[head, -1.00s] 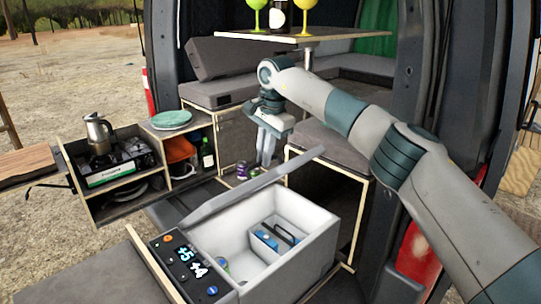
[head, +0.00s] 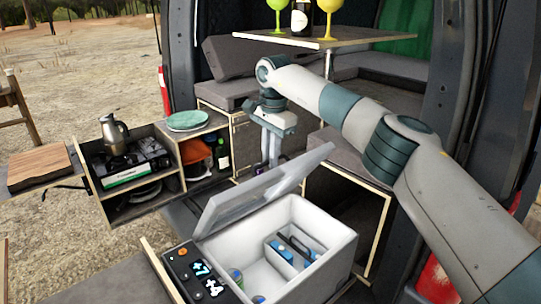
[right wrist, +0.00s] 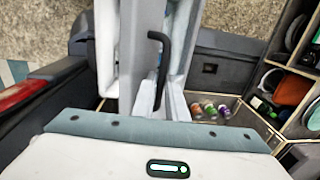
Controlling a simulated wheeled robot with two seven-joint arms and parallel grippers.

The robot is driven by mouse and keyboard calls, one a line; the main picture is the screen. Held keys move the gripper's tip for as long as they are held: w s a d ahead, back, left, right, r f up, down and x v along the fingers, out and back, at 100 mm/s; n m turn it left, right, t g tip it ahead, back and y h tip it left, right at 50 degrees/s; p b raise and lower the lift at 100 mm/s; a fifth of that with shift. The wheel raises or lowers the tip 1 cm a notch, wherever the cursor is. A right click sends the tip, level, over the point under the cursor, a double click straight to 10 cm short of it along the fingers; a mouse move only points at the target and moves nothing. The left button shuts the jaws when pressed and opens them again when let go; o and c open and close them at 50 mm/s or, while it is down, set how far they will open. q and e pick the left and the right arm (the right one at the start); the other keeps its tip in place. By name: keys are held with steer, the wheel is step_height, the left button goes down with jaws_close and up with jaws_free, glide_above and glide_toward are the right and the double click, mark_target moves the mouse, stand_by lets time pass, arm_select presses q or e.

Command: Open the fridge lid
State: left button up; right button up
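The grey fridge box (head: 325,245) stands low at the front with its white inside exposed. Its pale grey lid (head: 262,190) is raised and tilted up along the far left rim, its inner face showing. My right gripper (head: 272,152) points down just behind the lid; its two fingers look apart, and the lid hides their tips. I cannot tell whether they touch the lid. In the right wrist view the lid appears to stand nearly edge-on, with a black bar (right wrist: 161,60) beside pale surfaces. My left gripper is not in view.
A pull-out kitchen with a stove (head: 130,165) and kettle (head: 113,133) is at left. A table (head: 340,36) with goblets and a bottle is behind.

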steer(key=shift+o, duration=1.2)
steer(key=shift+w+f, duration=0.15)
steer(key=shift+f, duration=0.2)
steer(key=shift+w+f, duration=0.1)
steer(key=shift+w, duration=0.25)
steer(key=shift+s+d+r, duration=0.1)
steer(key=shift+s+r, duration=0.2)
steer(key=shift+w+r, duration=0.1)
steer(key=shift+r, duration=0.05)
steer(key=shift+r, duration=0.3)
steer(key=r+b, duration=0.1)
steer(key=r, duration=0.2)
steer(key=r+b, duration=0.1)
steer(key=r, duration=0.3)
steer(key=shift+s+d, duration=0.15)
steer(key=shift+s, duration=0.05)
step_height(320, 180, up, 9)
steer(key=p, duration=0.2)
steer(key=shift+s+d+r, duration=0.15)
steer(key=shift+s, duration=0.15)
